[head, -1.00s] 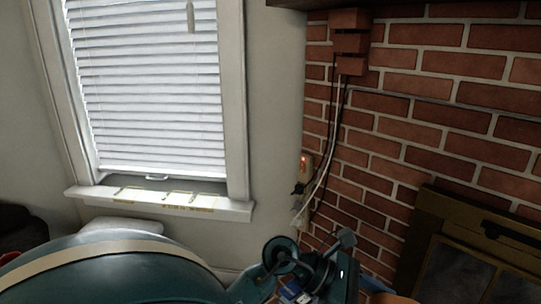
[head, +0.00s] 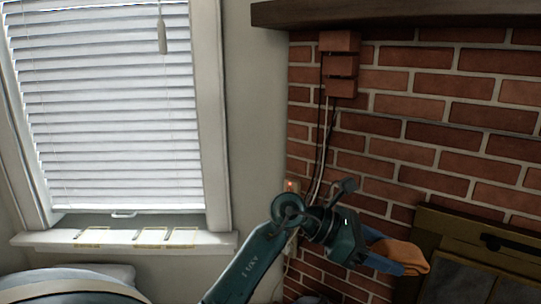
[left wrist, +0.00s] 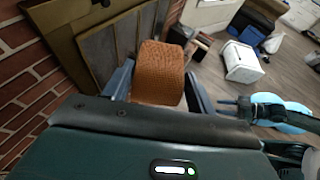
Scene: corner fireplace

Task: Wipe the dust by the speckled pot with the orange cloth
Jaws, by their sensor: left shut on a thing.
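My left gripper (head: 374,256) is shut on the orange cloth (head: 404,254), in front of the brick wall in the head view. The cloth sticks out past the bluish fingers and droops a little at its right end. In the left wrist view the folded, textured cloth (left wrist: 162,70) stands up between the fingers. A dark arm part with narrow prongs (left wrist: 232,106) at the right of that view looks like my right gripper; its opening is unclear. I see neither the speckled pot nor the dust in these frames.
A fireplace front (head: 470,252) with a dark handle stands just right of the cloth. A mantel (head: 400,16) runs overhead. Cables (head: 319,140) hang down the brick wall to a lit outlet. A window sill (head: 125,241) is at left. Open wooden floor (left wrist: 225,85) lies beyond the cloth.

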